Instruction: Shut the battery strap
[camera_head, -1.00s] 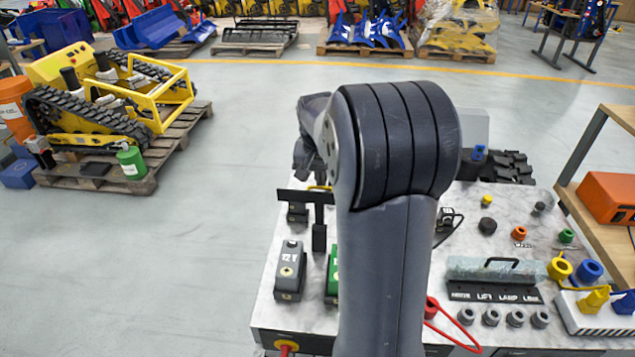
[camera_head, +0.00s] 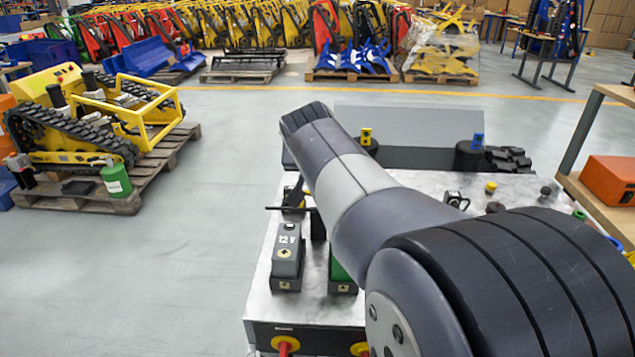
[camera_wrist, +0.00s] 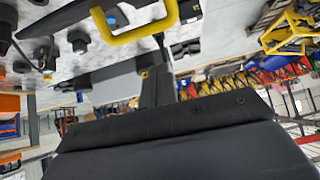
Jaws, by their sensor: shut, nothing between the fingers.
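My gripper (camera_wrist: 157,75) shows in the wrist view as dark, shut and empty, apparently near the loop. In the head view my arm hides it.
The marble-topped bench (camera_head: 262,300) has knobs and small fittings at right, largely behind my arm. A grey panel (camera_head: 405,125) stands at its back. A shelf with an orange case (camera_head: 610,180) is at right. Open floor lies left, before a yellow tracked machine (camera_head: 95,115) on a pallet.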

